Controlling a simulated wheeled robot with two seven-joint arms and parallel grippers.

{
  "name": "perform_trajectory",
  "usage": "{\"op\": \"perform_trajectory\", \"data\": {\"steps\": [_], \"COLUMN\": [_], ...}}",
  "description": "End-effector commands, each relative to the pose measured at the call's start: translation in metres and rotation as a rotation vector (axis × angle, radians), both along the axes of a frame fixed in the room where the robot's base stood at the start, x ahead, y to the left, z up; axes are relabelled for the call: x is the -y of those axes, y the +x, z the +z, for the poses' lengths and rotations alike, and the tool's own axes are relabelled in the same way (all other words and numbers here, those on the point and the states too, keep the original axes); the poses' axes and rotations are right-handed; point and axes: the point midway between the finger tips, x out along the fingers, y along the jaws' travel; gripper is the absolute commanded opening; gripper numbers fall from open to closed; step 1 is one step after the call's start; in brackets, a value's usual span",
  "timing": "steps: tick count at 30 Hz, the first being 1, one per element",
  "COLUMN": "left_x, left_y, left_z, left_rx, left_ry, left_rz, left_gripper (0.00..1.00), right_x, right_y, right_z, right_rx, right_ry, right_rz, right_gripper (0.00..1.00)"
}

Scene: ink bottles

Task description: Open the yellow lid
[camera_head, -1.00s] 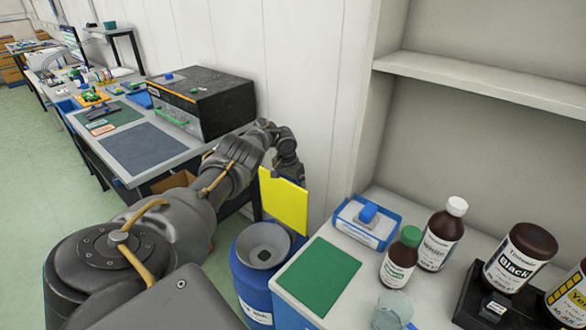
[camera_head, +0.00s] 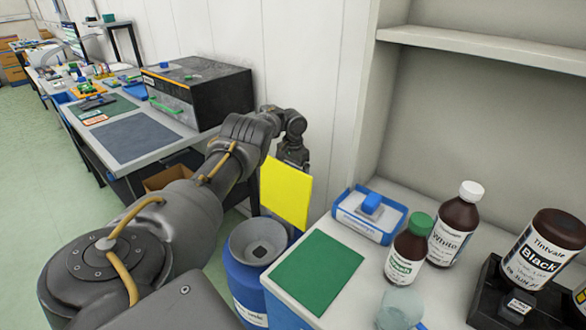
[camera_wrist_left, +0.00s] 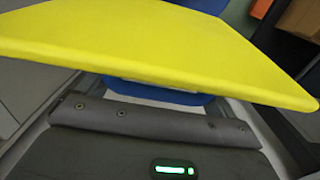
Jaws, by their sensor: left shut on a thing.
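The yellow lid (camera_head: 286,194) is a flat square panel standing tilted up beside the blue drum (camera_head: 245,285), whose grey funnel-like top (camera_head: 258,242) shows. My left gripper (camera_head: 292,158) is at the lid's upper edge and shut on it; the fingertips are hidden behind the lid. In the left wrist view the yellow lid (camera_wrist_left: 160,45) fills the upper part, close above the gripper body, with a blue surface (camera_wrist_left: 155,92) partly hidden behind it. My right gripper is not in view.
A counter at the right holds a green mat (camera_head: 316,272), a blue tray (camera_head: 368,215), a green-capped bottle (camera_head: 410,250), a white-capped bottle (camera_head: 455,225) and a black ink bottle (camera_head: 543,250). A workbench (camera_head: 150,150) with a black box (camera_head: 200,90) stands at the left. A wall is behind my arm.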

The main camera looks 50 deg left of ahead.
Motion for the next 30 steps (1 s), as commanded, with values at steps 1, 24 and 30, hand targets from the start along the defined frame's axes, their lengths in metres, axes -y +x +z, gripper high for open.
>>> {"op": "perform_trajectory", "data": {"steps": [1, 24, 30], "left_x": [0.000, 0.000, 0.000], "left_y": [-0.003, -0.001, 0.000], "left_z": [-0.004, 0.000, 0.026], "left_rx": [-0.010, -0.007, -0.004], "left_ry": [-0.001, -0.002, -0.001], "left_rz": [-0.003, -0.002, -0.002], "left_gripper": [0.52, 1.00, 1.00], "right_x": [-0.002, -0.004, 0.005], "right_y": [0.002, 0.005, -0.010], "right_z": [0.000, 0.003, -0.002], "right_rx": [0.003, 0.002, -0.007], "right_ry": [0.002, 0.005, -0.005], "right_rz": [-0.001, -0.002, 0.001], "right_gripper": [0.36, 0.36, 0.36]}}
